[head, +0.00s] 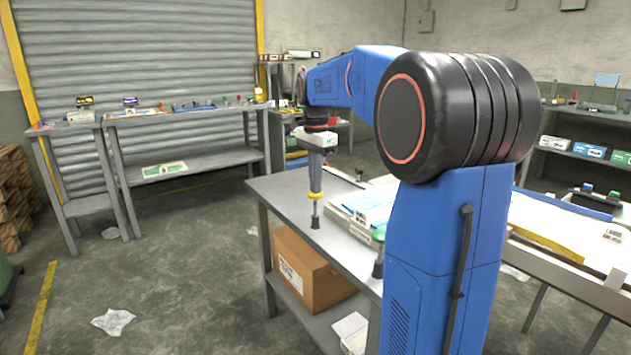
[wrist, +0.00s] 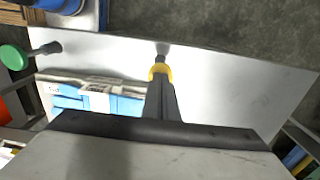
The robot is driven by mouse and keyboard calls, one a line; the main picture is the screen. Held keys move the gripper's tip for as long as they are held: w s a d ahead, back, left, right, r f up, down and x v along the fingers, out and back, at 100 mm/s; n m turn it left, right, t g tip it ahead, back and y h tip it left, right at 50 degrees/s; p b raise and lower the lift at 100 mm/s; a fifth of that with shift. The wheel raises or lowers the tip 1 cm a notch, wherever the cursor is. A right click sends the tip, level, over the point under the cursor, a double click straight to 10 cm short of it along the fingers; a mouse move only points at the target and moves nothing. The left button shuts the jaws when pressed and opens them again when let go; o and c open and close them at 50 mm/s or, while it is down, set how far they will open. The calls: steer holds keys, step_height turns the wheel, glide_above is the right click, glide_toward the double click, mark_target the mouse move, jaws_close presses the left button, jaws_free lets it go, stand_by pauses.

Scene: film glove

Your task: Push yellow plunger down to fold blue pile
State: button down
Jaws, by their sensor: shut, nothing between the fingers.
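The yellow plunger (head: 316,196) is a yellow cap on a dark upright post near the left end of the grey metal table. It also shows in the wrist view (wrist: 160,70). My gripper (head: 316,188) points down directly over the yellow cap, shut and empty. In the wrist view its dark fingertips (wrist: 159,83) overlap the cap's edge; I cannot tell whether they touch it. The blue pile (head: 370,214), blue and white flat sheets, lies on the table right of the plunger, partly hidden by my arm. The wrist view shows it (wrist: 98,100) left of my fingers.
A green plunger (head: 379,240) stands at the table's front edge; its green knob shows in the wrist view (wrist: 14,57). A cardboard box (head: 305,270) sits on the lower shelf. Workbenches (head: 185,115) stand at the back left. The floor left of the table is mostly clear.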

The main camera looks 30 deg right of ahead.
mark_target(316, 197)
step_height(316, 197, down, 6)
steer(key=shift+s+r, duration=0.1)
steer(key=shift+r, duration=0.1)
steer(key=shift+f, duration=0.15)
stand_by(1.1)
steer(key=shift+r, duration=0.55)
step_height(316, 197, up, 14)
steer(key=shift+f, duration=0.15)
steer(key=shift+a, duration=0.1)
stand_by(0.4)
